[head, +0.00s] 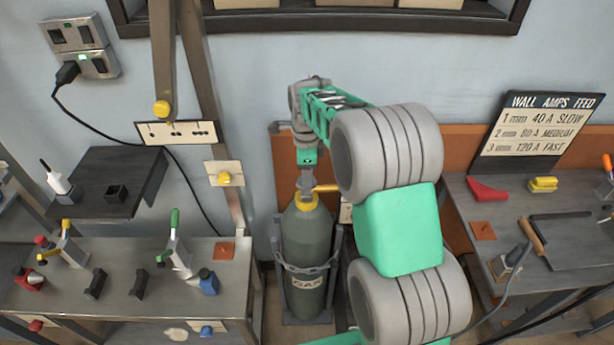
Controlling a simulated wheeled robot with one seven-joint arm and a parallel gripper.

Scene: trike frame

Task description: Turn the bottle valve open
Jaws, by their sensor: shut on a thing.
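A dark green gas bottle (308,255) stands upright in the middle of the head view, with a yellow collar (306,202) at its neck. The bottle valve (305,183) is a small metal piece on top of the neck. My gripper (306,171) points down at the valve from above and is shut on it. The gripper's fingers are small in the picture and partly merge with the valve. My arm's grey and green links cover the area right of the bottle. How far the valve is turned cannot be told.
The bottle stands in a metal rack with a strap (302,268) around it. A left bench (130,262) holds several clamps and blocks. A right bench (470,205) holds small tools beneath a sign (537,128). A wall post (207,110) rises left of the bottle.

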